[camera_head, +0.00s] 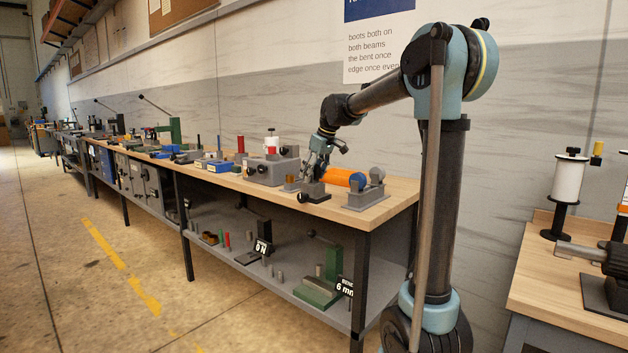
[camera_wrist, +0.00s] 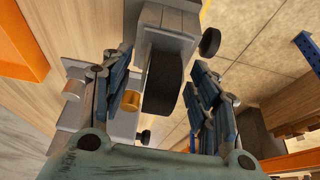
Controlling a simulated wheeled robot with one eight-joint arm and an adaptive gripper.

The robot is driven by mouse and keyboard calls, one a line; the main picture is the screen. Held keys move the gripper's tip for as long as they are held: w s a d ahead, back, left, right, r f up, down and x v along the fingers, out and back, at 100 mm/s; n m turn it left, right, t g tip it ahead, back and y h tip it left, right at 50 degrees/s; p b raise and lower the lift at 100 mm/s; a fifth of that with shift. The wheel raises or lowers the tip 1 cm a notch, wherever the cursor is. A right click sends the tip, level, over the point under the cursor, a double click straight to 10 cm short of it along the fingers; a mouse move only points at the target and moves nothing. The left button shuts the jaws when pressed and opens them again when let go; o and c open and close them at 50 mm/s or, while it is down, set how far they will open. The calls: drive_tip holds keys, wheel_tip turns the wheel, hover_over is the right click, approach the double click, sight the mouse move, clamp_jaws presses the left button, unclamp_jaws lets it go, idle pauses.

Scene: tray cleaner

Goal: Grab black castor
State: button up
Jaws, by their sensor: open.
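In the wrist view, the black castor (camera_wrist: 163,82) shows as a wide dark wheel in a pale grey mount. My gripper (camera_wrist: 158,72) is open, with one blue-grey finger on each side of the wheel. I see a gap on both sides, and no clear contact. In the head view, my gripper (camera_head: 317,162) points down over the near end of the workbench (camera_head: 395,200), just above a dark grey block (camera_head: 313,189). The castor cannot be made out clearly there.
A brass cylinder (camera_wrist: 131,100) sits beside the wheel, close to the left finger. A small black knob (camera_wrist: 210,42) is at the mount's right. An orange cylinder (camera_head: 343,178) and a grey stand (camera_head: 365,197) are close to my gripper. A grey box (camera_head: 270,171) is to the left.

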drive_tip(key=shift+f, duration=0.1)
drive_tip(key=shift+c, duration=0.2)
clamp_jaws()
